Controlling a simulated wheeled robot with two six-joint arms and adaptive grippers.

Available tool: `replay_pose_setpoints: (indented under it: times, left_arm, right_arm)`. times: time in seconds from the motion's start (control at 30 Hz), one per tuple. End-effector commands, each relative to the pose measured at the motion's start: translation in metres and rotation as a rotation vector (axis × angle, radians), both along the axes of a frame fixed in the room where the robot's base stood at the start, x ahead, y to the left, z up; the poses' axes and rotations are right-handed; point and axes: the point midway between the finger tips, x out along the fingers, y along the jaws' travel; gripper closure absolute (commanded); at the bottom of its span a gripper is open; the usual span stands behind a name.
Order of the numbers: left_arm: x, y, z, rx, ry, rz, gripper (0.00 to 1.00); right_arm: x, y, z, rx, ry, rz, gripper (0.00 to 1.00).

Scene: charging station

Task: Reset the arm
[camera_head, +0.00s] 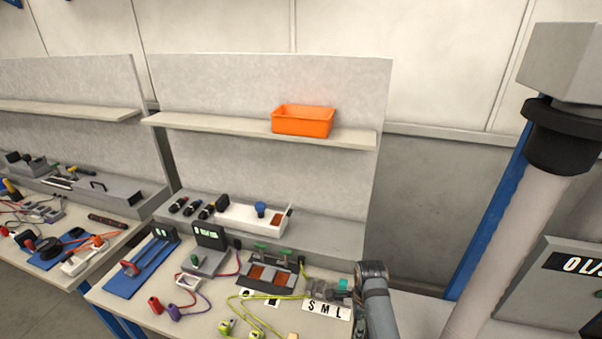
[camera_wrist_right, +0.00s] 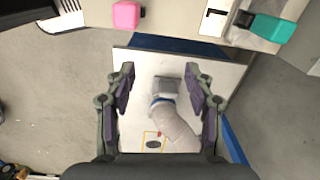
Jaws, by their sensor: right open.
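My right arm comes in at the lower right of the bench in the head view, and its gripper (camera_head: 318,290) is over the front right part of the worktop. In the right wrist view the gripper (camera_wrist_right: 158,72) has its two dark fingers wide apart with nothing between them. A pink block (camera_wrist_right: 127,14) and a teal block (camera_wrist_right: 272,28) lie beyond the fingertips at the bench edge, apart from them. My left gripper is in neither view.
The worktop holds a black device with orange panels (camera_head: 268,274), yellow cables (camera_head: 240,315), a blue mat (camera_head: 140,268) and a white S M L label (camera_head: 328,310). An orange bin (camera_head: 303,120) sits on the shelf. A pale pipe (camera_head: 505,235) stands at the right.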

Motion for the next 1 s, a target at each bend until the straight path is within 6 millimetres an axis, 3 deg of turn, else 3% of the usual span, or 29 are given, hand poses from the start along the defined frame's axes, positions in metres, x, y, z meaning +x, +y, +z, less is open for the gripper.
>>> replay_pose_setpoints:
  times: [0.03, 0.17, 0.47, 0.67, 1.0]
  left_arm:
    - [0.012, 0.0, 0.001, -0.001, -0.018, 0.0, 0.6]
    - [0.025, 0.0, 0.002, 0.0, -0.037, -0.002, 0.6]
    - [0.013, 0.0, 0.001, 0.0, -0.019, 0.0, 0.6]
    - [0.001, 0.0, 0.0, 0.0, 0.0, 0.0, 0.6]
    - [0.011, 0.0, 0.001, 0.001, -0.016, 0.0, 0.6]
  right_arm:
    - [-0.006, -0.005, -0.002, -0.005, -0.006, 0.039, 0.46]
    - [-0.02, -0.019, -0.004, -0.018, -0.029, 0.17, 0.46]
    - [-0.072, -0.056, 0.002, -0.096, -0.092, 0.629, 0.46]
    - [-0.113, -0.074, 0.019, -0.18, -0.12, 1.008, 0.46]
    - [-0.166, -0.081, 0.06, -0.315, -0.139, 1.573, 0.46]
